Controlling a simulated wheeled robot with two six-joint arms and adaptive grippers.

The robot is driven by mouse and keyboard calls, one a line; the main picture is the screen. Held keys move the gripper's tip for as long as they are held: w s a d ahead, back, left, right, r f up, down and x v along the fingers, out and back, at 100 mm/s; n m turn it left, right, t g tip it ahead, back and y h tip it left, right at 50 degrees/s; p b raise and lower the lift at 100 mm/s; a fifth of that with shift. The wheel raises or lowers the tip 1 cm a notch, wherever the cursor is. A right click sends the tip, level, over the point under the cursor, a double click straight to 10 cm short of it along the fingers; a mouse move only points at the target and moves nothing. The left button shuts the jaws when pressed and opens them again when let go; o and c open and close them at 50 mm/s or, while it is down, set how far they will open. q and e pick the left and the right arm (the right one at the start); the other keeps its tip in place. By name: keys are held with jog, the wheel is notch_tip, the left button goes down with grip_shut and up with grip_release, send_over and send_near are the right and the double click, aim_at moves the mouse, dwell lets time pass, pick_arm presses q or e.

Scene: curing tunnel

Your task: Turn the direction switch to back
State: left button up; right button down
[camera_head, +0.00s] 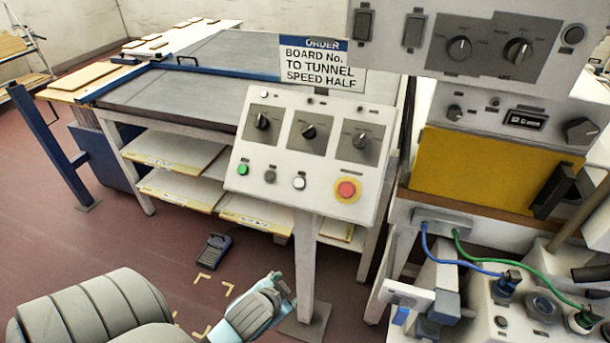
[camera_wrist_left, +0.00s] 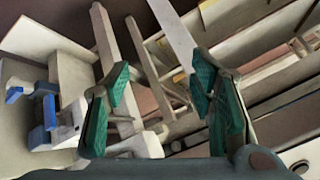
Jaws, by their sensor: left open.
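A white tilted control panel (camera_head: 232,176) stands on a post in the middle of the head view. It carries three dark rotary switches: a left one (camera_head: 262,121), a middle one (camera_head: 309,131) and a right one (camera_head: 361,139). Their labels are too small to read, so I cannot tell which is the direction switch. My left gripper (camera_head: 279,288) is low in front of the panel post, below the panel and apart from the switches. In the left wrist view the left gripper (camera_wrist_left: 162,78) is open, with green pads spread and nothing between them. My right gripper is not in view.
The panel also has a green button (camera_head: 243,169), white button (camera_head: 299,183) and red stop button (camera_head: 346,189). A sign (camera_head: 320,65) stands behind it. An upper panel (camera_head: 400,55) overhangs at right. Blue and green cables (camera_head: 459,247) hang at lower right.

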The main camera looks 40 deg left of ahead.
pick_arm(q)
jog(key=w+a+r+m+t, duration=0.1)
jog(key=w+r+m+t, duration=0.3)
jog(key=r, duration=0.6)
jog(key=w+r+m+t, duration=0.3)
jog(key=w+r+t, duration=0.25)
jog(key=r, duration=0.55)
jog(key=w+a+r+m+t, duration=0.1)
jog(key=w+r+m+t, duration=0.25)
jog(key=w+r, duration=0.45)
jog(key=s+d+r+m+g+h, duration=0.2)
jog(key=d+r+m+h, duration=0.4)
jog(key=r+m+h, duration=0.5)
jog(key=s+d+r+m+g+h, duration=0.1)
jog(key=d+r+m+h, duration=0.45)
jog(key=m, duration=0.95)
jog(key=m+g+y, duration=0.8)
jog(key=m+y, duration=0.2)
jog(key=y, duration=0.4)
send_near(305, 129)
jog(key=p+x, duration=0.1)
jog(key=x, duration=0.8)
jog(key=shift+w+f, duration=0.35)
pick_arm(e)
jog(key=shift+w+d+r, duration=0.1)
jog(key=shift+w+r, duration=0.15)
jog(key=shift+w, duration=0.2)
pick_arm(q)
jog(key=shift+c, duration=0.4)
